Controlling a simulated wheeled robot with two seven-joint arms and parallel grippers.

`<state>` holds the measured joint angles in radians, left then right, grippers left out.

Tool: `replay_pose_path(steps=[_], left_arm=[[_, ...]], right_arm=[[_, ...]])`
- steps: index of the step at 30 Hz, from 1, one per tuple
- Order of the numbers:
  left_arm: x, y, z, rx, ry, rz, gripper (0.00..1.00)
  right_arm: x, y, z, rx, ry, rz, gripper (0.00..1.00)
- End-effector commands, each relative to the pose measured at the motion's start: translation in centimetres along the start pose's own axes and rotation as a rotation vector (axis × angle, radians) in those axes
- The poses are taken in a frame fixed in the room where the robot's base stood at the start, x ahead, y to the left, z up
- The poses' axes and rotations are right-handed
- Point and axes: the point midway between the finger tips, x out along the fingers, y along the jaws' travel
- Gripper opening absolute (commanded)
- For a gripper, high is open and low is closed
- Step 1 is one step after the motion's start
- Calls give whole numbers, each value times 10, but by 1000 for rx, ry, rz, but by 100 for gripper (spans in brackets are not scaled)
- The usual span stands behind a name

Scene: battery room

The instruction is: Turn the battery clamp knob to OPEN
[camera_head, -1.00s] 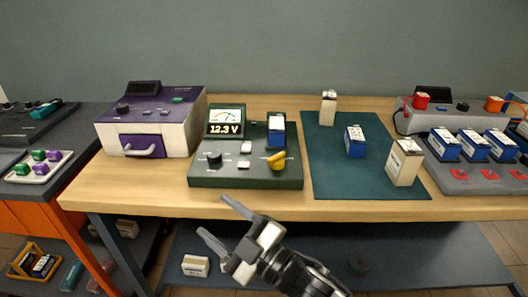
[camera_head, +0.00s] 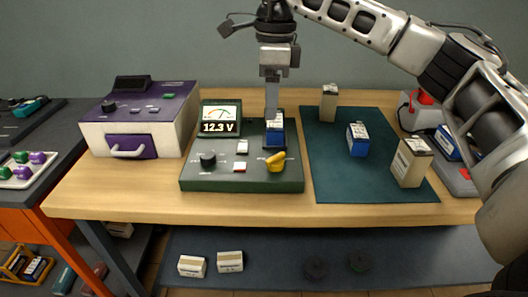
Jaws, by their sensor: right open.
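The green tester (camera_head: 232,183) stands on the wooden bench with a meter reading 12.3 V. A yellow knob (camera_head: 276,163) sits at its front right, its lever slanting up to the right; I cannot read an OPEN mark. A blue battery (camera_head: 275,132) stands upright in the tester behind the yellow knob. My right gripper (camera_head: 272,112) points down from above, at or just behind this battery. It is open, seen nearly edge-on; I cannot tell whether it touches the battery. My left gripper is not in view.
A black knob (camera_head: 208,160) and pale switches are on the tester. A purple and white box (camera_head: 136,127) stands to the left. A green mat (camera_head: 332,180) to the right holds a blue battery (camera_head: 357,139) and two beige ones. My right arm crosses the upper right, covering part of the charger.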

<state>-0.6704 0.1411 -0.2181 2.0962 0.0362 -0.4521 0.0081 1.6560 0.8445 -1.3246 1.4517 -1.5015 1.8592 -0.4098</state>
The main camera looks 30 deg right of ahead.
Motion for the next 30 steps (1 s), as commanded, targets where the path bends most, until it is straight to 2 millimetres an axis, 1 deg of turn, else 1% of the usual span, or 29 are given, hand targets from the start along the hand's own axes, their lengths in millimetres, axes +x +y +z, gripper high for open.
replay_pose_path(steps=[1, 3, 5, 8, 11, 21, 24, 27, 30], left_arm=[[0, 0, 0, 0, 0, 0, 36], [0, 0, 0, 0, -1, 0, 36], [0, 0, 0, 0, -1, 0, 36], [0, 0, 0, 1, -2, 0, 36], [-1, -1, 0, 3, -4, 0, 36], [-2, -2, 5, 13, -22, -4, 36], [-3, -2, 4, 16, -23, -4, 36], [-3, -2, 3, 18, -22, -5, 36], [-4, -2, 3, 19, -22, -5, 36]], right_arm=[[-8, -5, -9, 15, 23, -21, 58], [-10, -7, -15, 23, 43, -31, 58], [-8, -8, -17, 25, 49, -34, 58], [5, -8, -17, 23, 49, -32, 58], [23, -8, -18, 24, 49, -30, 58], [97, -10, -20, 22, 46, -29, 58], [115, -10, -21, 23, 45, -30, 58], [130, -11, -21, 23, 44, -30, 58], [139, -11, -21, 23, 44, -31, 58]])
